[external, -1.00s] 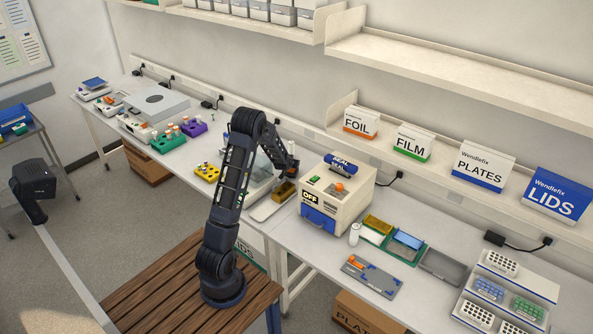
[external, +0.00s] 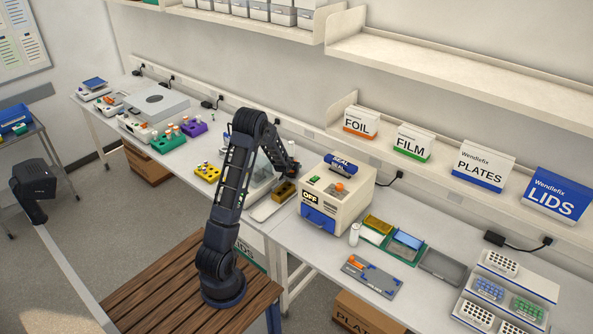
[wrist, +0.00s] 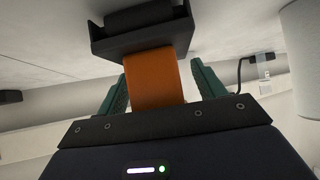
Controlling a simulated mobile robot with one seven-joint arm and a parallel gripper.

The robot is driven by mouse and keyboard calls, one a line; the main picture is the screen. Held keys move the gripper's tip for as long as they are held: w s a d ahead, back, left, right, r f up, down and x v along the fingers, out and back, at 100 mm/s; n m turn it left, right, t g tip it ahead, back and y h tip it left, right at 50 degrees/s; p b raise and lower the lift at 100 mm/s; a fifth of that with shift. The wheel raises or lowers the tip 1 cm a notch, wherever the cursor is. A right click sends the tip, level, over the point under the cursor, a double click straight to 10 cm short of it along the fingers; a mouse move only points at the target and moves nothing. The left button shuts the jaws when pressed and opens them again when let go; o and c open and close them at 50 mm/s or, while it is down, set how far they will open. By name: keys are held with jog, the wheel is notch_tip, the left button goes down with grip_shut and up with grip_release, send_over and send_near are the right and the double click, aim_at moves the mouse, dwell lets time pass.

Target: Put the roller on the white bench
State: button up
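The roller (wrist: 154,78) has an orange handle and a black frame with a dark cylinder at its head. The roller's head points away from me. In the external view my gripper (external: 290,172) hangs over the bench at the left of the cream sealer, and the roller is too small to make out there. The white bench (external: 297,247) runs along the wall, with a bare strip at its front.
The cream sealer (external: 345,205) stands right beside my gripper. A yellow rack (external: 208,172) is on its left. A small white bottle (external: 354,234), a grey board with an orange piece (external: 372,276) and plates stand further right. A white cylinder (wrist: 302,50) is at the wrist view's right edge.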

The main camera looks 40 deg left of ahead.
jog(key=shift+r, duration=0.15)
jog(key=shift+r, duration=0.3)
jog(key=s+d+r+m+g+h, duration=0.1)
jog(key=s+d+r+h, duration=0.1)
jog(key=s+d+r, duration=0.85)
jog(key=s+d+r+m+g+h, duration=0.15)
jog(key=s+d+r, duration=0.55)
jog(key=s+r, duration=0.7)
jog(key=s+d+m+g, duration=0.1)
jog(key=s+d, duration=0.2)
jog(key=s, duration=1)
jog(key=s+d+r+m+g, duration=0.1)
jog(key=s+d, duration=0.1)
jog(key=s, duration=1.1)
jog(key=shift+s+d+r+g+h, duration=0.2)
jog(key=shift+s+d+g+h, duration=0.05)
jog(key=shift+d+g+h, duration=0.15)
